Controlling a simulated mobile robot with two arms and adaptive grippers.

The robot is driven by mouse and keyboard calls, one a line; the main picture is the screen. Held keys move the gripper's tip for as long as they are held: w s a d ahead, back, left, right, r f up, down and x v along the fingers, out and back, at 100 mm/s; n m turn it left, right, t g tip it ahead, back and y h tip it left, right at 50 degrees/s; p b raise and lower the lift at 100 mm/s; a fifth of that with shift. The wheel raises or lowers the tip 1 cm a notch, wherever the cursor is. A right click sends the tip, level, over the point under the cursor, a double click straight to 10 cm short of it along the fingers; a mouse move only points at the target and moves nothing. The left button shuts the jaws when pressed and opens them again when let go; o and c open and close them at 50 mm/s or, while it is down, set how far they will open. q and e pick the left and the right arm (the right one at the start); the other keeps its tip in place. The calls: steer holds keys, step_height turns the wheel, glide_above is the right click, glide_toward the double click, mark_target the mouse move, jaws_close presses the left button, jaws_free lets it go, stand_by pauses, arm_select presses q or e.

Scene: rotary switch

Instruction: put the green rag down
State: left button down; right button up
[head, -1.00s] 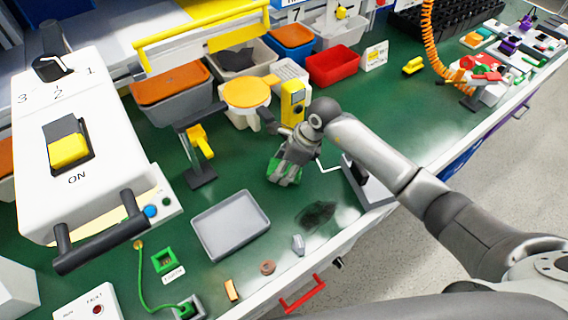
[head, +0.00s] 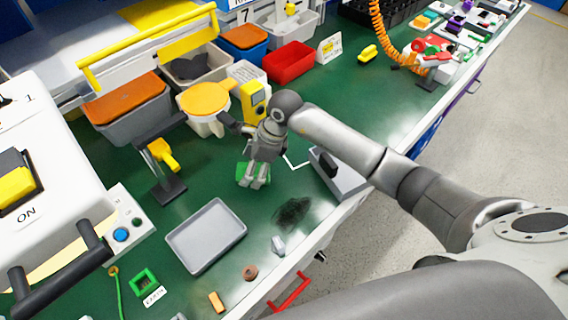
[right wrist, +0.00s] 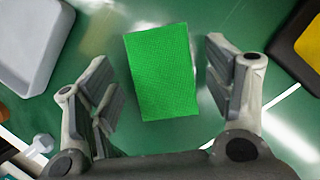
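The green rag (right wrist: 161,72) shows as a flat rectangle between the fingers of my right gripper (right wrist: 160,88) in the right wrist view. Dark green tabletop shows on both sides of the rag, so the fingers stand apart from it and the gripper is open. In the head view my right gripper (head: 254,182) points down at the green table (head: 320,95). The rag also shows there (head: 241,172), partly hidden behind the fingers. It seems to lie on the tabletop, though its exact height is hard to tell. My left gripper is not in view.
A grey tray (head: 207,236) lies front left of my right gripper. A dark smudge (head: 292,212) marks the table near the front edge. A yellow device (head: 254,100) and an orange-topped container (head: 204,100) stand behind. A grey box (head: 338,178) stands right.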

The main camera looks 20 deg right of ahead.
steer(key=s+d+b, duration=0.1)
steer(key=d, duration=0.2)
steer(key=s+d, duration=0.1)
steer(key=d, duration=0.3)
steer(key=s+d+b, duration=0.1)
steer(key=s+d, duration=0.1)
steer(key=d, duration=0.1)
steer(key=shift+d+f+b, duration=0.1)
steer(key=shift+d+b, duration=0.15)
steer(key=shift+b, duration=0.1)
steer(key=shift+s+d, duration=0.2)
steer(key=shift+d, duration=0.25)
steer(key=shift+r, duration=0.2)
